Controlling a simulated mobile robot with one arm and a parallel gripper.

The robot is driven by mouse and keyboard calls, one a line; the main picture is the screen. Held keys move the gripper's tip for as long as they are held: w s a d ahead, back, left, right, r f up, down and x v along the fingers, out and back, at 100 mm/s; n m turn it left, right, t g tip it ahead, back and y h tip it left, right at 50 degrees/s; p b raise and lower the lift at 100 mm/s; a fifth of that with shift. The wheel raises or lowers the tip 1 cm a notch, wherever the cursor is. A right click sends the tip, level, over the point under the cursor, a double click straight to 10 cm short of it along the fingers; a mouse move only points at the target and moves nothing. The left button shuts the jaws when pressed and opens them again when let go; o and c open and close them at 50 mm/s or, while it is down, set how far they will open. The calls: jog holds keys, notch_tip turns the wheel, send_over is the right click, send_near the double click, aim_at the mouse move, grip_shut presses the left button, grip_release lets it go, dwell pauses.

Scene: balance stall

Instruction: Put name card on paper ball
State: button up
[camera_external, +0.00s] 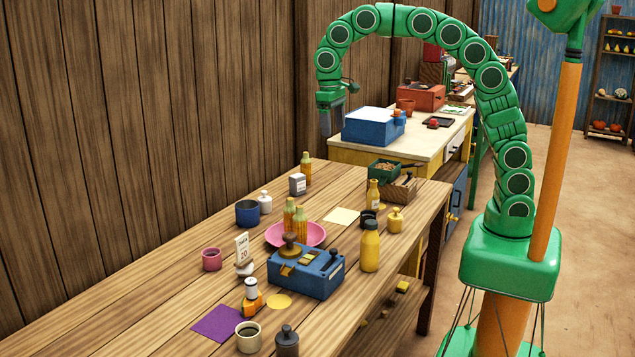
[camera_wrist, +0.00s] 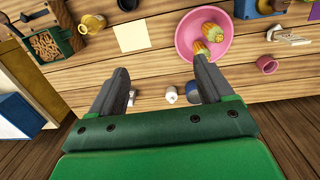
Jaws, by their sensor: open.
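A small upright white card with printing, likely the name card (camera_external: 242,248), stands on the wooden table left of the blue device. A small pale lump, possibly the paper ball (camera_external: 245,268), shows at its foot; I cannot tell whether they touch. In the wrist view the white card (camera_wrist: 293,38) is at the upper right, with a small whitish thing beside it. My gripper (camera_external: 325,118) hangs pointing down, high by the wooden wall, well away from both. In the wrist view my gripper (camera_wrist: 160,70) has its fingers apart with nothing between them.
A pink dish (camera_external: 317,233) with bottles, a blue device (camera_external: 306,271), a pink cup (camera_external: 211,259) and a blue mug (camera_external: 247,213) surround the card. A yellow bottle (camera_external: 370,248) stands to the right. Table boards at the front left are clear.

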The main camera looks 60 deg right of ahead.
jog(key=s+d, duration=0.8)
jog(key=s, duration=0.1)
jog(key=s+d+f, duration=0.2)
jog(key=s+d, duration=0.1)
jog(key=s, duration=0.6)
jog(key=s+d+f, duration=0.3)
jog(key=s+d, duration=0.1)
jog(key=s, duration=0.5)
jog(key=s+d+f+g, duration=0.1)
jog(key=s+d+f, duration=0.2)
jog(key=s, duration=0.7)
jog(key=shift+d+y, duration=0.3)
jog(key=shift+d, duration=0.25)
